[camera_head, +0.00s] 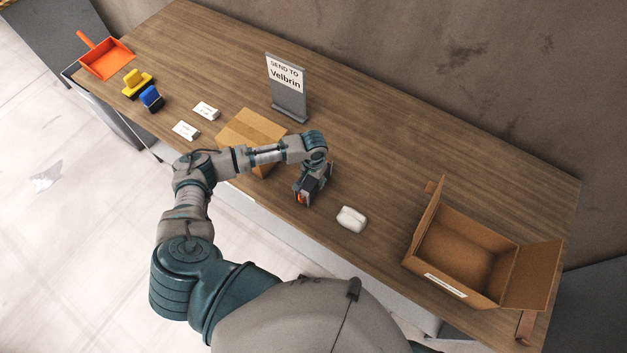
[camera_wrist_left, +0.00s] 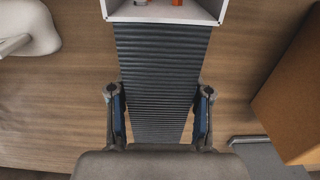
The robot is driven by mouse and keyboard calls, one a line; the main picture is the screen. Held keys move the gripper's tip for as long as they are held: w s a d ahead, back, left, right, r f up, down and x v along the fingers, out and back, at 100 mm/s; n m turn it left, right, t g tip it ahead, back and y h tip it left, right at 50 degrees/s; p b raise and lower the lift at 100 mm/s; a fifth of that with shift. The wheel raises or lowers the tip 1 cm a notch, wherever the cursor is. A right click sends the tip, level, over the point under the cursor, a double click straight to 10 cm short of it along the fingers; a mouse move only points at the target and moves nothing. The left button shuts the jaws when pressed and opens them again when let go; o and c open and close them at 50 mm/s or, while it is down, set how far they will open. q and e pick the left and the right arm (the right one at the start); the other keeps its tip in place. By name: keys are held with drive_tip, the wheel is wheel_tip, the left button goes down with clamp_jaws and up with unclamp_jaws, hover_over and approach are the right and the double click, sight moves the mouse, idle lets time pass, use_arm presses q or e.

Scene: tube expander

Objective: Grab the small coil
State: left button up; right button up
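My left gripper (camera_head: 313,184) is over the middle of the table, close above a small dark thing with orange on its near side (camera_head: 302,197). In the left wrist view, a dark grey ribbed piece (camera_wrist_left: 163,70) lies between my two fingers (camera_wrist_left: 160,115), which stand apart at its sides. It joins a white open-ended frame (camera_wrist_left: 213,8) with orange parts. The ribbed piece may be the small coil, but I cannot be sure. I cannot tell whether the fingers touch it. My right gripper is not in view.
On the wooden table (camera_head: 400,130), a rounded white object (camera_head: 351,219) lies right of the gripper, and a closed cardboard box (camera_head: 253,130) left. A sign (camera_head: 287,85) stands behind. An open carton (camera_head: 465,248) is at right. An orange dustpan (camera_head: 106,60) is far left.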

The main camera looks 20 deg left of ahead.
use_arm(q)
clamp_jaws()
drive_tip(key=shift+d, duration=0.15)
drive_tip(key=shift+r, duration=0.15)
